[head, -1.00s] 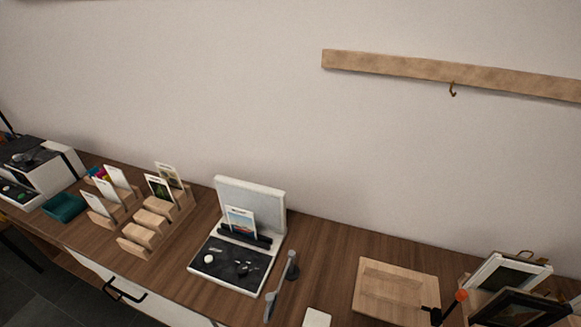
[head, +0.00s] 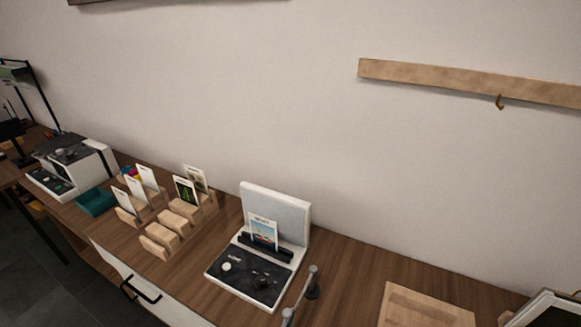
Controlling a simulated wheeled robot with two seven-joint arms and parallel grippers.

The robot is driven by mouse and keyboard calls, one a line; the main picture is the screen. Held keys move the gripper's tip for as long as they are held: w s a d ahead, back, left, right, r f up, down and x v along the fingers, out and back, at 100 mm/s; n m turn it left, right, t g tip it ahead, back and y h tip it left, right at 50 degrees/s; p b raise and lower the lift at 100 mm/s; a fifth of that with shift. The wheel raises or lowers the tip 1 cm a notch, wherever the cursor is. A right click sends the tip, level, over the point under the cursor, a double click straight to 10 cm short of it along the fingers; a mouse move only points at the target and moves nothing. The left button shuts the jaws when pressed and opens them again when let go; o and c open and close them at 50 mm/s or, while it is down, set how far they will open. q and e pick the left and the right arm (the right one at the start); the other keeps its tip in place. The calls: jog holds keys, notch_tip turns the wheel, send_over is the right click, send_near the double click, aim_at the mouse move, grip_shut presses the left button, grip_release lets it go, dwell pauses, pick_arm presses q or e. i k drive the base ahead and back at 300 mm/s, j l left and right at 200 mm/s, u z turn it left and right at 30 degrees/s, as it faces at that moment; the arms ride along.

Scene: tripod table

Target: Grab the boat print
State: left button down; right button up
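A small print with a white border and a blue and reddish picture (head: 263,233) stands upright in the dark slot of a white device with a raised back panel (head: 275,207). Its picture is too small to tell for sure if it is a boat. Other prints stand in wooden holders to the left: a dark green one (head: 185,191), one behind it (head: 197,178), and pale ones (head: 149,178) whose pictures I cannot make out. Neither of my grippers shows in the head view.
The wooden table (head: 345,265) runs along the wall. A teal tray (head: 96,202) and a white and black machine (head: 72,165) stand at left. A grey handle-like bar (head: 301,296), a wooden board (head: 428,308) and a frame (head: 548,312) are at right. A wall rail with a hook (head: 499,102) hangs above.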

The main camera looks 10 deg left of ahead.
aim_at(263, 231)
jog(key=j+z, duration=0.3)
jog(key=k+j+z, duration=0.1)
jog(key=j+z, duration=0.15)
jog(key=j, duration=0.2)
jog(key=k+j+z, duration=0.1)
jog(key=j+z, duration=0.2)
jog(key=k+j+z, duration=0.15)
jog(key=j+z, duration=0.15)
jog(key=j, duration=0.15)
